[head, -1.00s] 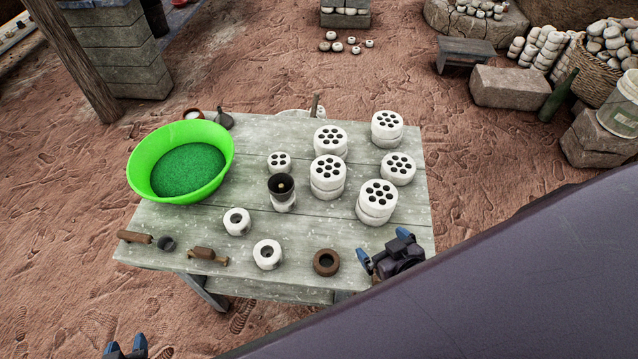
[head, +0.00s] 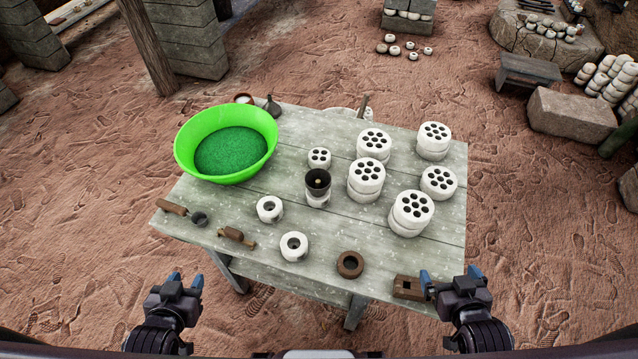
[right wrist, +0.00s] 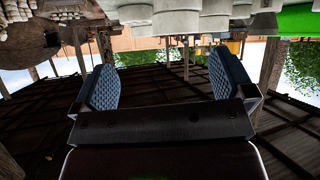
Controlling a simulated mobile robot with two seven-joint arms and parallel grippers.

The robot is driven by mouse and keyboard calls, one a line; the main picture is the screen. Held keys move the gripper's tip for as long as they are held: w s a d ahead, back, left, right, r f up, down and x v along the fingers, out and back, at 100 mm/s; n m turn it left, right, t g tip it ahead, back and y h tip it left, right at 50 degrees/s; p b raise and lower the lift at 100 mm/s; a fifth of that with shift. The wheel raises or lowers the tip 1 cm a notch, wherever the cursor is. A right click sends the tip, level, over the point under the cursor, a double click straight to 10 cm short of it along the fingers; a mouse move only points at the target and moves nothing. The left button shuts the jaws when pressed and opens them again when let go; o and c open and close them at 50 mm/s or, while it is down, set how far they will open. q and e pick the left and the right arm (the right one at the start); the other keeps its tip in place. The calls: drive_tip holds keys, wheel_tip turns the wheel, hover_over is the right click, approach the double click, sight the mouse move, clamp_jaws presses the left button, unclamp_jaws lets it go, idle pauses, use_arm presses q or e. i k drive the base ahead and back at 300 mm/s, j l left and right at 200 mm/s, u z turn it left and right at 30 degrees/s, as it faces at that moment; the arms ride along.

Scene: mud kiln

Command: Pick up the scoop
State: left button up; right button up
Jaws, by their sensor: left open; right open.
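The scoop (head: 174,208) lies at the left front corner of the wooden table (head: 330,215). It has a brown wooden handle and a small dark cup (head: 199,219) on its right end. My left gripper (head: 185,280) is open and empty, in front of the table's left front edge, nearer to me than the scoop. My right gripper (head: 449,274) is open and empty at the table's right front corner, far from the scoop. In the right wrist view its two blue pads (right wrist: 168,82) stand wide apart with nothing between them.
A green basin (head: 226,145) of green grains stands behind the scoop. A wooden tool (head: 236,237) lies right of the scoop. White perforated pieces (head: 411,211) fill the table's right half. A brown ring (head: 350,264) and wooden block (head: 407,287) lie along the front edge.

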sight(199, 218)
drive_tip(key=u, duration=1.15)
